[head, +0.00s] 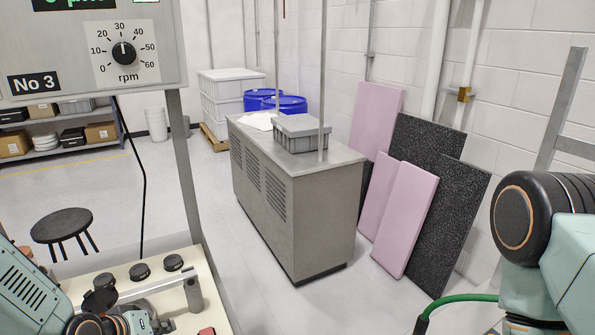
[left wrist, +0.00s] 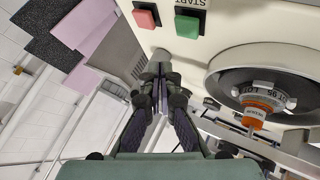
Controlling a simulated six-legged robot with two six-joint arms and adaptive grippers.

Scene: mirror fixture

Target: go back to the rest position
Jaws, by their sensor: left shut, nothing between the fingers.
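My left gripper (left wrist: 157,74) is shut and empty in the left wrist view, its dark fingers together. In the head view, my left arm comes in at the bottom left, low over the cream machine top (head: 118,270). My right arm shows at the right edge, but its gripper is out of the picture. In the left wrist view, a red button (left wrist: 146,16) and a green button (left wrist: 188,26) marked START sit near the fingertips. An orange-banded labelled part (left wrist: 258,103) sits in front of a dark round recess.
A grey vented cabinet (head: 300,215) with a grey bin (head: 302,140) stands mid-room. Pink boards (head: 408,215) and black speckled boards (head: 452,215) lean on the right wall. A black stool (head: 62,225) stands at left. A metal post (head: 186,165) rises beside the machine top.

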